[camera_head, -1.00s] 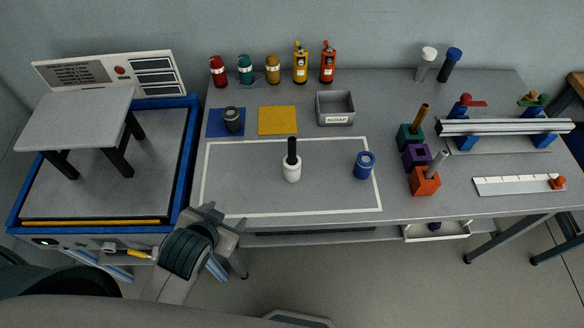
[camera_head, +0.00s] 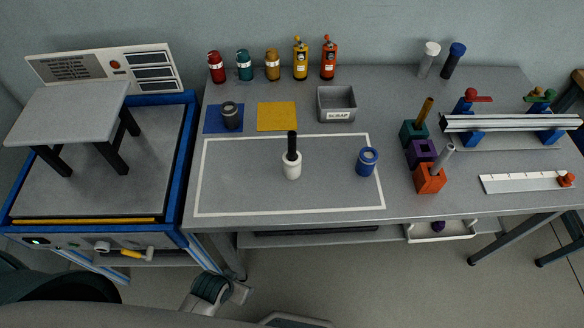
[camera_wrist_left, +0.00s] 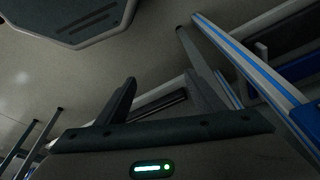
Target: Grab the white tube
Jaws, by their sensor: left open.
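Two things could be the white tube. A white cylinder (camera_head: 292,170) with a black upright stem stands inside the white-outlined area of the table. A grey tube with a white cap (camera_head: 429,59) stands at the back right, beside a dark tube with a blue cap (camera_head: 453,60). My left gripper (camera_head: 243,291) is low in front of the table's front edge, well apart from both. In the left wrist view its two fingers (camera_wrist_left: 160,88) are spread with nothing between them; floor and frame rails show beyond. My right gripper is not in view.
A blue cup (camera_head: 367,161) stands right of the white cylinder. Orange, purple and teal blocks (camera_head: 430,179) are farther right. Several bottles and a scrap bin (camera_head: 337,104) are at the back. A blue-framed machine with a grey stand (camera_head: 70,113) is left. The outlined area is mostly bare.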

